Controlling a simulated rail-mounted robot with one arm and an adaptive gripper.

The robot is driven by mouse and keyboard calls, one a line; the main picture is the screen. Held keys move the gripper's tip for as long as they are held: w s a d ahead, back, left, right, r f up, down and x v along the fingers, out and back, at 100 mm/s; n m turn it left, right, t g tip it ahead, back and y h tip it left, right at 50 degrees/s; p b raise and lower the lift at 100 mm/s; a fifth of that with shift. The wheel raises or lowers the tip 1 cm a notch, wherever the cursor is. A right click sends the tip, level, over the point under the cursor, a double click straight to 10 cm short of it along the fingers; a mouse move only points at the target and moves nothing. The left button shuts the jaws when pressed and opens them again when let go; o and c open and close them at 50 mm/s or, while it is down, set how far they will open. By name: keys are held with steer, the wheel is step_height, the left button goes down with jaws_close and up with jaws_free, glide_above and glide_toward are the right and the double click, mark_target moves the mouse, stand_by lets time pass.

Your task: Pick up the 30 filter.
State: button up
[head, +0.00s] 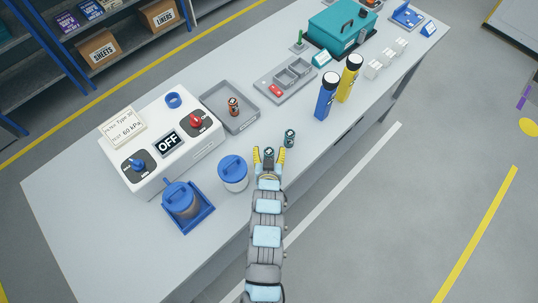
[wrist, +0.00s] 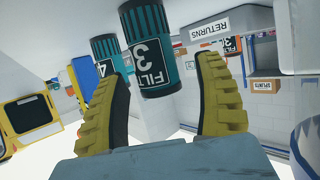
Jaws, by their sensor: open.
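A teal and black filter (wrist: 150,62) stands between my finger tips in the wrist view; its label shows "FILT" and a 3, with the rest turned out of sight. In the head view this filter (head: 269,152) is small and partly hidden by my gripper (head: 269,157). My gripper is open, with a yellow finger on each side of the filter and gaps visible in the wrist view (wrist: 172,100). A second teal filter (head: 289,138) stands just right of my gripper; in the wrist view its label (wrist: 105,68) shows a 4.
An orange filter (head: 233,106) stands in a grey tray (head: 250,125). A blue-lidded canister (head: 233,174) stands close left of my gripper. A white unit (head: 180,155) reads OFF, with a "Filter Type 30, 60 kPa" card (head: 123,128). Blue (head: 326,97) and yellow (head: 348,79) flashlights stand right.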

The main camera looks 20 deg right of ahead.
jaws_close()
stand_by(0.3)
